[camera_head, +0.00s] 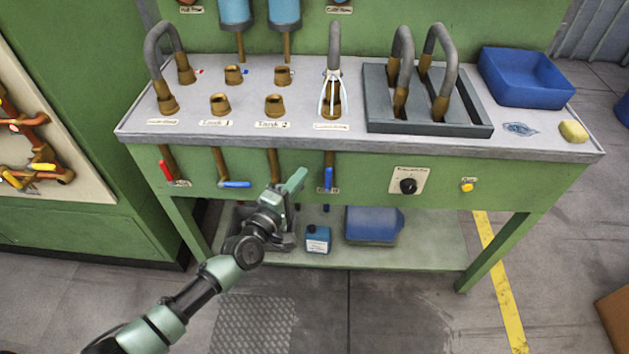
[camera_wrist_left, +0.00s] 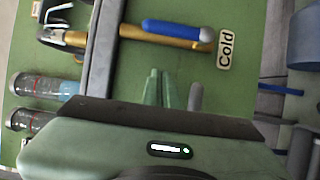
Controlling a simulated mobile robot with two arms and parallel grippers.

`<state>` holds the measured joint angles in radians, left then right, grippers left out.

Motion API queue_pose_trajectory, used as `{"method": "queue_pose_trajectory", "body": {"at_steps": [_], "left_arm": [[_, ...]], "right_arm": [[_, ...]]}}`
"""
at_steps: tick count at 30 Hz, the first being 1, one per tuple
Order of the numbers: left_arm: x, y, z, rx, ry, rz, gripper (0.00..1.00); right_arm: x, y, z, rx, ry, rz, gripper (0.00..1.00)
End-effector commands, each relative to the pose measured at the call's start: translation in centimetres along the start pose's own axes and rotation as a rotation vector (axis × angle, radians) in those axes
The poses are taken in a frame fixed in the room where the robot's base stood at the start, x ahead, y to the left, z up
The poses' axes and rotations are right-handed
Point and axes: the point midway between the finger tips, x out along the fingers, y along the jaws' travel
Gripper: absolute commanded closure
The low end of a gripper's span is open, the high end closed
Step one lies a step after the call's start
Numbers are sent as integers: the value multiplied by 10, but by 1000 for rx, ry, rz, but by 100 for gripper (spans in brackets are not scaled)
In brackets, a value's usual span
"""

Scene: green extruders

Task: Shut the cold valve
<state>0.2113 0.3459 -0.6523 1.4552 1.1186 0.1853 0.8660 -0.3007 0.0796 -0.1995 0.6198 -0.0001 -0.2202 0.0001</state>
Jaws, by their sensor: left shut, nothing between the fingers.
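The cold valve's blue handle (camera_head: 327,179) sits on the brass pipe under the bench's front edge, right of centre in the head view. It also shows in the left wrist view (camera_wrist_left: 178,30), lying along the pipe beside the "Cold" label (camera_wrist_left: 225,48). My left gripper (camera_head: 297,180) is shut and empty, just left of the handle in the head view. In the left wrist view its green fingertips (camera_wrist_left: 160,75) are together, with a gap in the picture between them and the handle. My right gripper is in neither view.
A red valve handle (camera_head: 166,170) and a sideways blue handle (camera_head: 235,184) are on pipes to the left. A black knob (camera_head: 408,186) and yellow button (camera_head: 467,186) are on the front panel to the right. A blue bottle (camera_head: 317,240) and blue bin (camera_head: 372,225) stand on the lower shelf.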

Motion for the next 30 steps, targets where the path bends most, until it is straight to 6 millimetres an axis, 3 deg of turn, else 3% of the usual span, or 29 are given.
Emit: {"method": "queue_pose_trajectory", "body": {"at_steps": [3, 9, 22, 30], "left_arm": [[4, 3, 21, -4, 0, 0, 100], [8, 1, 36, -1, 0, 0, 100], [8, 0, 39, 1, 1, -1, 100], [9, 4, 42, 43, 0, -22, 100]], "right_arm": [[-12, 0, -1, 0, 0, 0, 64], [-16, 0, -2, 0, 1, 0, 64], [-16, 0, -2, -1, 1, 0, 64], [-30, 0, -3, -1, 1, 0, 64]]}}
